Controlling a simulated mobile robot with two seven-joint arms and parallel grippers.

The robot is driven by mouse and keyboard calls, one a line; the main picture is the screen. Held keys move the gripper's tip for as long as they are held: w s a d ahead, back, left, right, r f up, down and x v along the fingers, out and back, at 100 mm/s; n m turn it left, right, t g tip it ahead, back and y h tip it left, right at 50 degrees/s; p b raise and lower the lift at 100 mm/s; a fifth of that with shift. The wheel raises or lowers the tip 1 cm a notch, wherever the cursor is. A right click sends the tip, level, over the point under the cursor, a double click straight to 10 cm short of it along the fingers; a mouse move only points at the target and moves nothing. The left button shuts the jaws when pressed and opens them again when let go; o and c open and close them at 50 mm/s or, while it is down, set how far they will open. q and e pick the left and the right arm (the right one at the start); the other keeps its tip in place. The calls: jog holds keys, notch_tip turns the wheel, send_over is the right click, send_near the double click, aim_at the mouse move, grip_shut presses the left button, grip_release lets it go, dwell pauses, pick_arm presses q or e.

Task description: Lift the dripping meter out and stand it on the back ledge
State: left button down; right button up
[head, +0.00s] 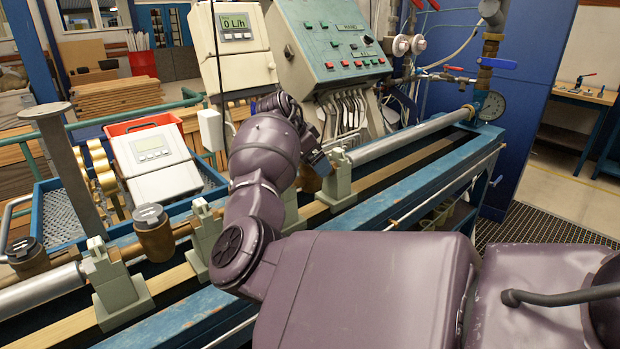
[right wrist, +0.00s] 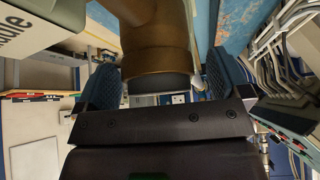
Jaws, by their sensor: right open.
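A further brass body (head: 309,180) is mostly hidden behind my right arm. I see no drip, so I cannot tell which meter leaks. My left gripper is out of view.
Grey-green clamps (head: 120,283) hold the line. A white display unit (head: 152,160) with a red tray behind it stands at the back left. A green control panel (head: 330,45) with hoses rises behind my arm.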

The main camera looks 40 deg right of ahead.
jog(key=shift+s+d+f, duration=0.1)
jog(key=shift+d+f, duration=0.2)
jog(key=shift+f, duration=0.05)
jog(key=c, duration=1.5)
jog(key=shift+o, duration=0.2)
jog(key=shift+r, duration=0.15)
jog(key=shift+r, duration=0.25)
notch_tip(320, 180, up, 19)
jog(key=p, duration=0.2)
jog(key=shift+r, duration=0.2)
